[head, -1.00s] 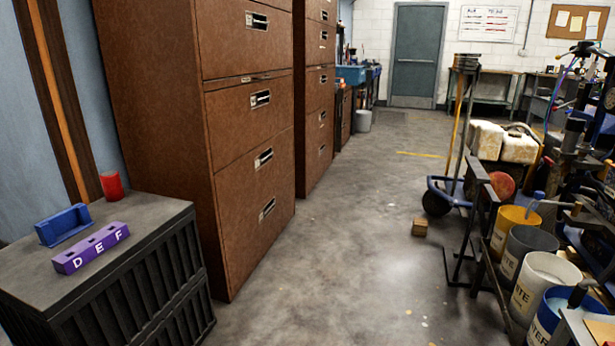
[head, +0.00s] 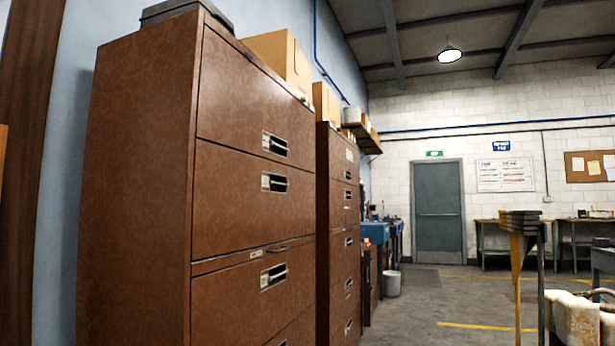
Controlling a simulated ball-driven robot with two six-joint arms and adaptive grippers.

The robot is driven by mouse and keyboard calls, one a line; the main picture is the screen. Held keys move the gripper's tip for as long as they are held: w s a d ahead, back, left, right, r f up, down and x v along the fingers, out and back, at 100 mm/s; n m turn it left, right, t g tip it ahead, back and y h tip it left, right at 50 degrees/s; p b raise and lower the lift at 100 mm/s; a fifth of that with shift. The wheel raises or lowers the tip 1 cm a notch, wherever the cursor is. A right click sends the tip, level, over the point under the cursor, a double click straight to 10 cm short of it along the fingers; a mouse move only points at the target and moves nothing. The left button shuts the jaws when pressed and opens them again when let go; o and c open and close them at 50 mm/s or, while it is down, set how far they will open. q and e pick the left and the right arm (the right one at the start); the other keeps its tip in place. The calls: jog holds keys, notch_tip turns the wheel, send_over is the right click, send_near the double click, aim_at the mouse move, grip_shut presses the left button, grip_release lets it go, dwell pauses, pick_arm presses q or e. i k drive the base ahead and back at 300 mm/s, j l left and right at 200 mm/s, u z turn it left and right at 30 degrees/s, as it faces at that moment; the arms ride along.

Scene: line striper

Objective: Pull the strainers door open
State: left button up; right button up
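A tall brown cabinet (head: 140,180) stands close on the left, its front facing right. Its stacked fronts look shut. Recessed metal handles with label holders show on them, an upper one (head: 275,144), another just below (head: 273,182) and a lower one (head: 273,276). A narrow strip (head: 256,253) with a small label runs between two fronts. The label writing is too small to read, so I cannot tell which front is the strainers door. A second brown cabinet (head: 338,220) stands behind it, also shut. Neither gripper is in view.
Cardboard boxes (head: 279,58) and a dark case (head: 185,9) lie on top of the cabinets. A grey room door (head: 438,210) is shut at the back. A stand (head: 521,222) and whitish containers (head: 575,318) are at the right. Open floor (head: 430,295) lies between.

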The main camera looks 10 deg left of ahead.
aim_at(240, 108)
jog(key=i+z, duration=0.15)
jog(key=i, duration=1.25)
jog(key=l, duration=0.05)
